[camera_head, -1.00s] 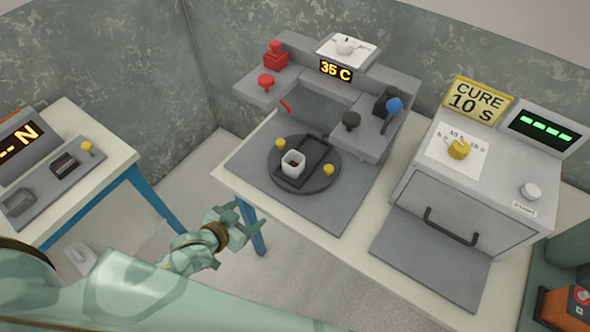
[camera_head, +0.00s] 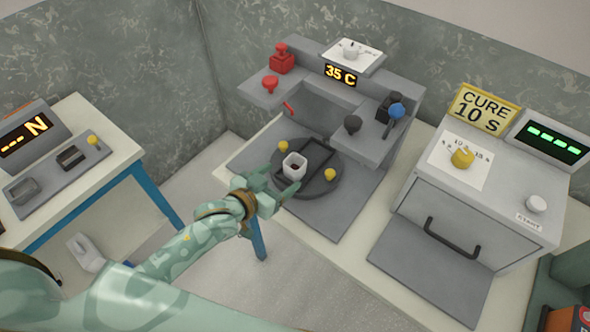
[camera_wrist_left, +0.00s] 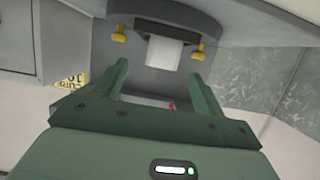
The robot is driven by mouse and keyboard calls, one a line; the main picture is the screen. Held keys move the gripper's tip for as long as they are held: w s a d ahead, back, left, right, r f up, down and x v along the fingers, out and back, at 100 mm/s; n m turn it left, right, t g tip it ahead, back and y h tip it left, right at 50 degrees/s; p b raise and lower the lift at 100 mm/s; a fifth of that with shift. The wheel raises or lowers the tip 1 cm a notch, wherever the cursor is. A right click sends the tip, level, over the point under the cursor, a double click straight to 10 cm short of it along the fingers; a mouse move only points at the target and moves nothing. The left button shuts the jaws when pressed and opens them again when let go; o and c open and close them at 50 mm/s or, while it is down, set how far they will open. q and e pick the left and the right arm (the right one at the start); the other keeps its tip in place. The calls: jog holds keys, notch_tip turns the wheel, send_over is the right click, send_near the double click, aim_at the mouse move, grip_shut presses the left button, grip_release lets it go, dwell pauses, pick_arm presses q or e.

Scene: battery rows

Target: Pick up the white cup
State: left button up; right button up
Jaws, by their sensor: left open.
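The white cup (camera_head: 294,166) stands upright on the round dark plate (camera_head: 327,186) of the grey machine, with something dark inside it. My left gripper (camera_head: 285,186) is open and empty just in front of the cup, at the plate's near left edge in the head view. In the left wrist view the cup (camera_wrist_left: 164,54) shows beyond and between the two open green fingers (camera_wrist_left: 158,85), apart from them. My right gripper is in neither view.
Yellow knobs (camera_head: 330,174) flank the cup on the plate. The grey machine (camera_head: 372,152) rises behind it, with red knobs, a blue-topped lever and a 35 C display. A cure oven (camera_head: 470,200) stands to the right. A side table (camera_head: 120,150) is at left.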

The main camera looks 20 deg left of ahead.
aim_at(300, 161)
pick_arm(q)
jog(key=b+x, duration=0.1)
jog(key=x, duration=0.3)
jog(key=shift+w+f, duration=0.1)
jog(key=b+x, duration=0.2)
jog(key=x, duration=0.3)
jog(key=shift+w, duration=0.35)
jog(key=shift+s+a, duration=0.1)
jog(key=c, duration=1.1)
